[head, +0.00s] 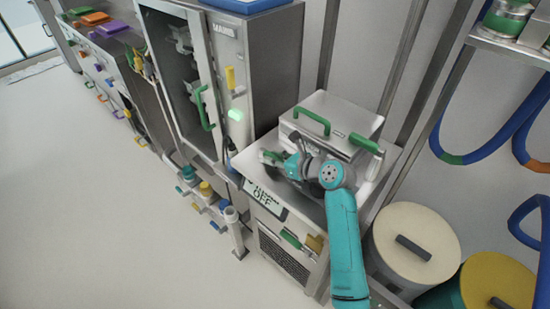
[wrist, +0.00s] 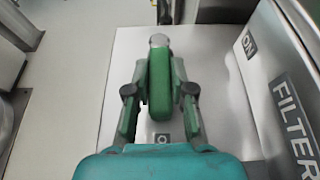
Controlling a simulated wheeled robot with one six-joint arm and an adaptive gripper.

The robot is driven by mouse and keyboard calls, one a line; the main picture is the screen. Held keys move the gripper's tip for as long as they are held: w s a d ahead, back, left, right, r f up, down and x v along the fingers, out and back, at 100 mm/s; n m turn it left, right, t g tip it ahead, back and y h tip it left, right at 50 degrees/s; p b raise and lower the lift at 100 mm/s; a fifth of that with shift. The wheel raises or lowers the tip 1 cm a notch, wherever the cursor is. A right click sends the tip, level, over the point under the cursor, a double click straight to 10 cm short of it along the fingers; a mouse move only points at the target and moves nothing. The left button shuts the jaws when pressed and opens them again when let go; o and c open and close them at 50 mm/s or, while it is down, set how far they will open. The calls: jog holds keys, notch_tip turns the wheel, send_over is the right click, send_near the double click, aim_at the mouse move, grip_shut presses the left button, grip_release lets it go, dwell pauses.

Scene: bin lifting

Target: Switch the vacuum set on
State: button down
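The vacuum set is a steel cabinet with a white top, and the label on its front (head: 263,197) reads OFF in its lower line. A green lever (wrist: 160,80) with a metal end stands up from the pale top plate in the wrist view. My gripper (wrist: 160,75) has one green finger on each side of this lever. The fingertips are very close to its sides; I cannot tell whether they press on it. In the head view my gripper (head: 274,160) is over the cabinet top, above the label.
A steel box with a green handle (head: 312,121) stands behind my gripper. In the wrist view a panel at right reads ON and FILTER (wrist: 293,120). A tall cabinet (head: 180,75) with a glass door stands at left. Round drums (head: 415,228) stand at right. The floor at left is clear.

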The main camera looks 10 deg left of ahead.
jog(key=shift+w+d+n+g+y, duration=0.3)
jog(key=shift+w+n+g+y, duration=0.1)
jog(key=shift+n+g, duration=0.35)
jog(key=shift+w+n+g+y, duration=0.2)
jog(key=shift+n+g+y, duration=0.2)
jog(key=shift+n+g, duration=0.4)
jog(key=c, duration=1)
grip_release()
jog(key=shift+d, duration=0.15)
jog(key=v, duration=1.1)
jog(key=shift+s+d+r, duration=0.15)
jog(key=shift+d, duration=0.2)
